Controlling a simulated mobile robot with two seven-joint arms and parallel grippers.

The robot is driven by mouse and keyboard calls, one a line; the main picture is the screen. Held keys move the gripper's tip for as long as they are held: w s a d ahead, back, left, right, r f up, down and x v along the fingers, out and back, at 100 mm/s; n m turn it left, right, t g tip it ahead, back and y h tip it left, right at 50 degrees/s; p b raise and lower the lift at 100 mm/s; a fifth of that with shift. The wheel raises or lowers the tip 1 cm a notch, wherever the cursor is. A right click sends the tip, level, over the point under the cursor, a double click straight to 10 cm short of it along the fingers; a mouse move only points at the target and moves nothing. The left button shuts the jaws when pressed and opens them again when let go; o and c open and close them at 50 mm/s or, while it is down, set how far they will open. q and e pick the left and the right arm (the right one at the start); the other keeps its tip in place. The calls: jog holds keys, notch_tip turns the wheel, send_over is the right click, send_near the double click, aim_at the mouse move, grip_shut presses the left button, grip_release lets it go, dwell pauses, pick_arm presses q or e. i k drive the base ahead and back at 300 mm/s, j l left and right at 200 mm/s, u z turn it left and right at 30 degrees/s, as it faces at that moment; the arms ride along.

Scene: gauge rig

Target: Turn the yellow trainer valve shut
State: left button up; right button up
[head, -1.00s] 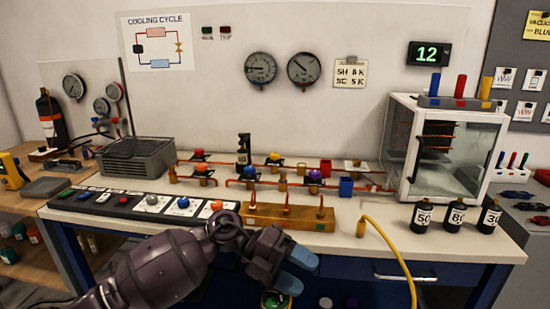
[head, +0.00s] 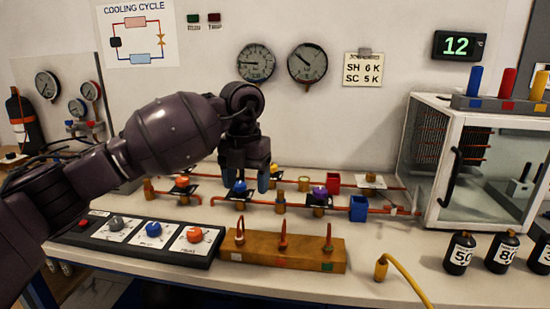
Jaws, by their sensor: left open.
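The yellow trainer valve (head: 274,169), with a small yellow-orange knob, sits in the back row of the pipe rig and is partly hidden by my left gripper. My left gripper (head: 246,174) is open, points downward, and its blue fingertips are just left of that knob, over the rig. I cannot tell whether a finger touches the valve. Near it are a blue-knobbed valve (head: 239,187), an orange-knobbed valve (head: 182,181) and a purple-knobbed valve (head: 319,191). My right gripper is out of view.
A glass cabinet (head: 480,170), black bottles (head: 459,253) and a yellow hose (head: 405,280) are further right.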

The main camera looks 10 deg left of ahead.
aim_at(274, 167)
jog(key=i, duration=1.05)
